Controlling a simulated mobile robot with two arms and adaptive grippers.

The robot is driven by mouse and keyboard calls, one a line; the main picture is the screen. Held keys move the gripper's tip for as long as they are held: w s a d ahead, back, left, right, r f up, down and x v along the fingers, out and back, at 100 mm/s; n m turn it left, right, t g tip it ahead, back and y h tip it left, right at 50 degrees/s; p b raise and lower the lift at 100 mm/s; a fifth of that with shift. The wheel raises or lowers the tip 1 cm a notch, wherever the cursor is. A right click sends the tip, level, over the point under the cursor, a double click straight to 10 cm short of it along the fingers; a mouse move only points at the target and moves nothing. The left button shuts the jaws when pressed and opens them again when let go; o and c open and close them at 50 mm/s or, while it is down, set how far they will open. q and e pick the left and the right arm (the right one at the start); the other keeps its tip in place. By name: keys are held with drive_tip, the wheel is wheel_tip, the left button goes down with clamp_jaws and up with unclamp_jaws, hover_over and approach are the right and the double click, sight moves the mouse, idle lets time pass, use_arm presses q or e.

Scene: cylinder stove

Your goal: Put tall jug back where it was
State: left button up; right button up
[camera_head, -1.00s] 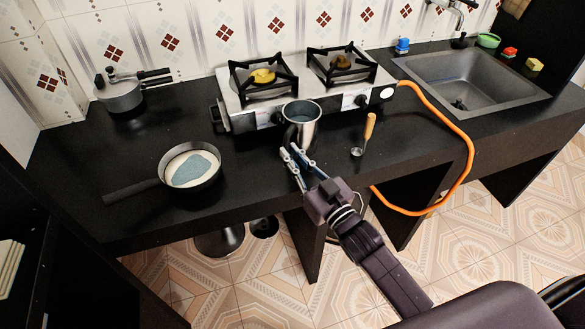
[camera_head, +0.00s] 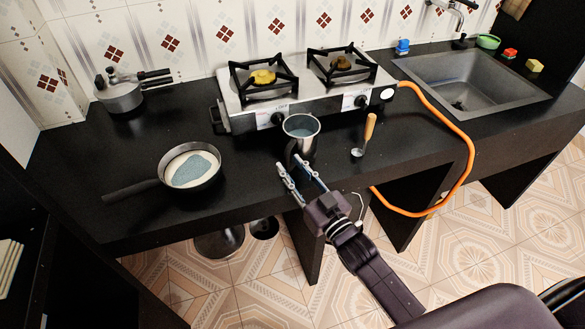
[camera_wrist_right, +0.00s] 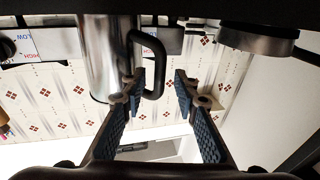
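The tall jug (camera_head: 310,143), a metal cup with a dark handle, stands upright on the black counter (camera_head: 245,185) in front of the stove. My left gripper is not in view.
The two-burner stove (camera_head: 236,120) is right behind the jug. A small ladle (camera_head: 367,133) lies to its right, a frying pan (camera_head: 213,182) to its left. A pot (camera_head: 120,97) is at the back left. The sink (camera_head: 450,75) and orange hose (camera_head: 468,150) are at right.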

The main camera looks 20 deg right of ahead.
drive_tip(key=shift+r, duration=0.1)
drive_tip(key=b+v, duration=0.1)
drive_tip(key=v, duration=1.1)
drive_tip(key=shift+d, duration=0.1)
drive_tip(key=s+d+f+g+h, duration=0.1)
drive_tip(key=s+f+g, duration=0.25)
drive_tip(key=f, duration=0.95)
drive_tip(key=s+d+f+m+g+h, duration=0.1)
drive_tip(key=s+d+f+g+h, duration=0.2)
drive_tip(key=f, duration=0.9)
drive_tip(key=s+f+g, duration=0.3)
drive_tip(key=s+f, duration=0.1)
drive_tip(key=f, duration=0.9)
drive_tip(key=s+f+g, duration=0.2)
drive_tip(key=s+f, duration=0.3)
drive_tip(key=s, duration=0.4)
drive_tip(key=s+f+g, duration=0.3)
drive_tip(key=s+f, duration=0.3)
drive_tip(key=s, duration=0.3)
drive_tip(key=s+f+g+h, duration=0.1)
drive_tip(key=s+f+g, duration=0.2)
drive_tip(key=s+f, duration=0.3)
drive_tip(key=s, duration=0.3)
